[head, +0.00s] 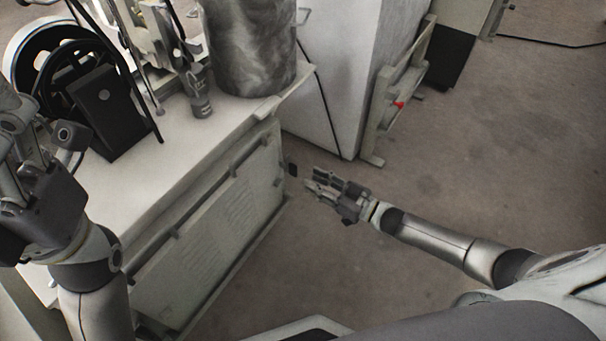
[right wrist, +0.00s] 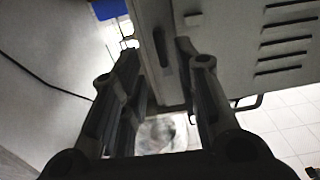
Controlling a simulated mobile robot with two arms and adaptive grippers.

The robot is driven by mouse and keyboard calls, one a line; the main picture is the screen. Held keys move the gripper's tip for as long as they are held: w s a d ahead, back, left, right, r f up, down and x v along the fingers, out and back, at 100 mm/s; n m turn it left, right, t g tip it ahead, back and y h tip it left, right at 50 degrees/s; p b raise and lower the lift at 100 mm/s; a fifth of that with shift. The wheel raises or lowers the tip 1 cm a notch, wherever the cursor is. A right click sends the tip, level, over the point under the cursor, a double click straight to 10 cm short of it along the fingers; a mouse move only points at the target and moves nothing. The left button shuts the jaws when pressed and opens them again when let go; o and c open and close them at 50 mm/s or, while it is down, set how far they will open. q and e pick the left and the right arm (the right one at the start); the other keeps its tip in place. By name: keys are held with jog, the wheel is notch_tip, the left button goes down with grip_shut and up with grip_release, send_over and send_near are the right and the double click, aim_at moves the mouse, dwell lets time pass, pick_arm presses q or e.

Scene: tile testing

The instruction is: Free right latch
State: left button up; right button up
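A small dark piece (head: 292,170), probably the right latch, is at the right end of the grey cabinet panel (head: 225,205) in the head view. My right gripper (head: 308,188) is just right of it, with its fingers pointing at the cabinet. In the right wrist view my right gripper (right wrist: 156,55) is open, with its fingers apart. A dark elongated piece (right wrist: 161,48) on the cabinet's narrow side shows between the fingertips; contact cannot be told. My left gripper (head: 35,185) is at the left edge over the cabinet, its fingers partly cut off.
The white cabinet top (head: 150,185) holds a black wheel device (head: 105,105), a small dark bottle (head: 200,92) and a large grey cylinder (head: 250,50). A white box (head: 340,60) and a frame with a red knob (head: 399,104) stand behind. The floor (head: 450,165) at right is clear.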

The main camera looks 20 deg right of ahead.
jog(key=v, duration=0.5)
jog(key=shift+s+d, duration=0.2)
jog(key=shift+s, duration=0.05)
jog(key=shift+s, duration=0.1)
